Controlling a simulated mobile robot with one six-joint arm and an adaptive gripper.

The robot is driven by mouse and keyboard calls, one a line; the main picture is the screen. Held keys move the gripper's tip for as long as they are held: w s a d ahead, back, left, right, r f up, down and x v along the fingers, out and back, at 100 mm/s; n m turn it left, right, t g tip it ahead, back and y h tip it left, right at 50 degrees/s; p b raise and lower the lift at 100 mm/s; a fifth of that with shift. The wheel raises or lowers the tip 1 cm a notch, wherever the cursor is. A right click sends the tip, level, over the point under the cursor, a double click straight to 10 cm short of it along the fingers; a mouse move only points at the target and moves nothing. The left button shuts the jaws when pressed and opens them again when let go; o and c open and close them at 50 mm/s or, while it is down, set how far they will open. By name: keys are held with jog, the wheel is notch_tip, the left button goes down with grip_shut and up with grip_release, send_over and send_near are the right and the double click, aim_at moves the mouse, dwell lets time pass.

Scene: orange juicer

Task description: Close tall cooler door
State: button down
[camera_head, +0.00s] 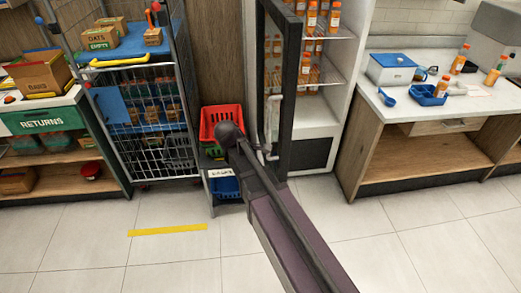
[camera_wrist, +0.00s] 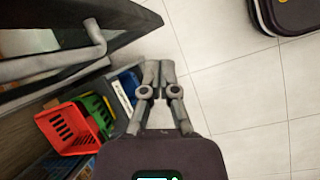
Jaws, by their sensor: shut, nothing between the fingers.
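The tall white cooler (camera_head: 345,90) stands at the back, with orange bottles on its wire shelves. Its dark-framed door (camera_head: 291,85) stands open, swung out toward me, and its grey handle (camera_head: 271,125) faces left. In the wrist view the door's dark frame (camera_wrist: 122,22) and the handle (camera_wrist: 50,65) are at the upper left. My gripper (camera_wrist: 158,66) is shut and empty, pointing to the right of the handle and apart from it in that picture. In the head view my arm crosses in front of the door's lower part; the fingertips cannot be made out there.
A red crate (camera_head: 218,121) and a blue crate (camera_head: 224,184) are stacked left of the door. A wire cart (camera_head: 155,120) stands further left. A wooden counter (camera_head: 400,160) is to the cooler's right. The tiled floor in front is clear.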

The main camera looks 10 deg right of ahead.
jog(key=w+a+r+n+t+h+p, duration=0.1)
jog(key=w+a+r+n+h+p, duration=0.1)
jog(key=a+n, duration=0.5)
notch_tip(320, 180, up, 4)
jog(key=shift+w+a+f+t+h, duration=0.15)
jog(key=shift+w+a+t+h, duration=0.25)
jog(key=shift+w+a, duration=0.7)
jog(key=shift+w+d, duration=0.15)
jog(key=shift+d, duration=0.15)
jog(key=d+r+b+x, duration=0.2)
jog(key=b+x, duration=0.5)
jog(key=x, duration=0.5)
jog(key=shift+w+d+f, duration=0.15)
jog(key=shift+d+f, duration=0.05)
jog(key=shift+d, duration=0.1)
jog(key=shift+d, duration=0.1)
